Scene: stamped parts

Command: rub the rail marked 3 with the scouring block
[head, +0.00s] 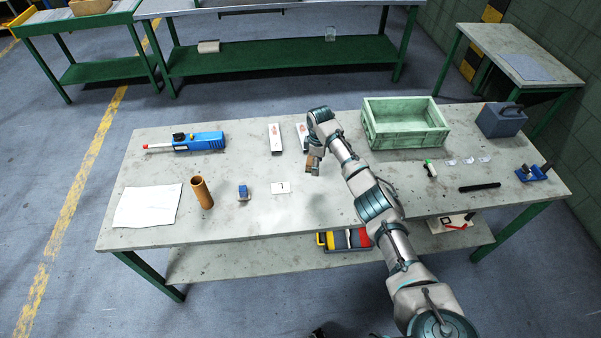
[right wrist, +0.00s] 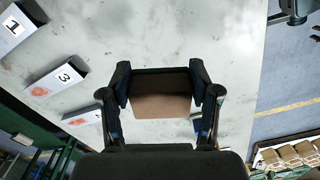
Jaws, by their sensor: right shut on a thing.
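My right gripper (head: 313,165) is over the middle of the table, shut on the brown scouring block (right wrist: 162,104). In the right wrist view the block sits between both fingers (right wrist: 160,90). The rail marked 3 (right wrist: 58,82) lies left of the gripper there, apart from the block, with an orange-red stain on its top. The rail marked 1 (right wrist: 18,27) lies above it, and a third stained rail (right wrist: 84,121) lies below, its number partly hidden. In the head view, one rail (head: 276,138) is clear and another (head: 300,131) is partly behind my arm; their numbers are unreadable. My left gripper is out of view.
On the table (head: 240,222) stand a blue torch-like tool (head: 198,142), a copper-coloured tube (head: 202,192), a small blue-and-grey item (head: 243,192) and a numbered card (head: 281,187). A green crate (head: 405,140) and a grey box (head: 501,120) are at the right. The front middle is clear.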

